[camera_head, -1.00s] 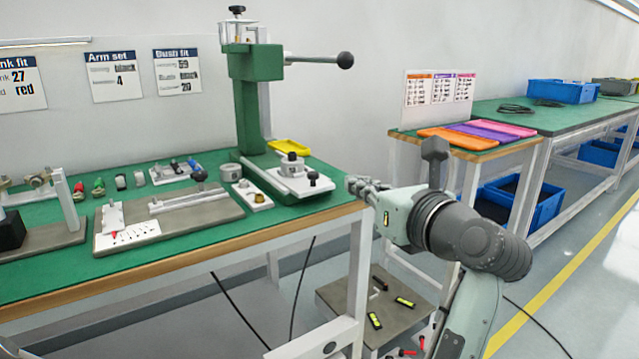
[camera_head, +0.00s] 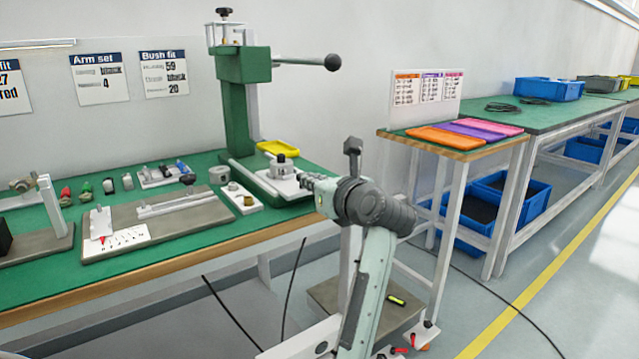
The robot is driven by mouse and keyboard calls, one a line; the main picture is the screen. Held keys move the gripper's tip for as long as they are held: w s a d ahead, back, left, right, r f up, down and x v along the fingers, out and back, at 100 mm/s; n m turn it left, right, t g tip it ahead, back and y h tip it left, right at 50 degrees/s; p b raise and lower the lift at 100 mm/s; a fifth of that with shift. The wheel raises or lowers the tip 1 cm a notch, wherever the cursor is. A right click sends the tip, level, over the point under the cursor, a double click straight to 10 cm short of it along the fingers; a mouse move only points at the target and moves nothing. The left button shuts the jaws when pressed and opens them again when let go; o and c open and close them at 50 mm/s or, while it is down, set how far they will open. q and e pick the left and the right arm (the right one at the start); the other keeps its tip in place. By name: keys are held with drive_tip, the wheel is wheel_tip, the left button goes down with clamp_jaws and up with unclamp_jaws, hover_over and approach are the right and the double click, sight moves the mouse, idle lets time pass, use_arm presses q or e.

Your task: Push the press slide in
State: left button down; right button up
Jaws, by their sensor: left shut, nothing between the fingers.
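The green arbor press (camera_head: 237,115) stands at the back of the green-topped bench. Its slide (camera_head: 262,180) is a pale plate at the foot of the press, with a grey round fixture (camera_head: 281,166) on it. My right gripper is not in view.
A pale block with a knob (camera_head: 241,196) and a grey fixture plate (camera_head: 160,224) lie left of the slide. A yellow tray (camera_head: 281,148) sits behind it. The press lever (camera_head: 305,63) sticks out right, above my gripper.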

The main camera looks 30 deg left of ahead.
sight(279, 160)
use_arm(q)
drive_tip(key=shift+w+a, duration=0.1)
drive_tip(key=shift+a, duration=0.1)
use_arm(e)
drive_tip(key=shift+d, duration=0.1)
use_arm(q)
drive_tip(key=x, duration=0.4)
drive_tip(key=s+a+r+p+x, duration=0.1)
drive_tip(key=x, duration=0.4)
drive_tip(key=r+x, duration=0.1)
drive_tip(key=x, duration=0.4)
drive_tip(key=shift+s+a+r, duration=0.15)
drive_tip(key=shift+s+r, duration=0.05)
drive_tip(key=shift+s, duration=0.05)
drive_tip(key=shift+a+r, duration=0.1)
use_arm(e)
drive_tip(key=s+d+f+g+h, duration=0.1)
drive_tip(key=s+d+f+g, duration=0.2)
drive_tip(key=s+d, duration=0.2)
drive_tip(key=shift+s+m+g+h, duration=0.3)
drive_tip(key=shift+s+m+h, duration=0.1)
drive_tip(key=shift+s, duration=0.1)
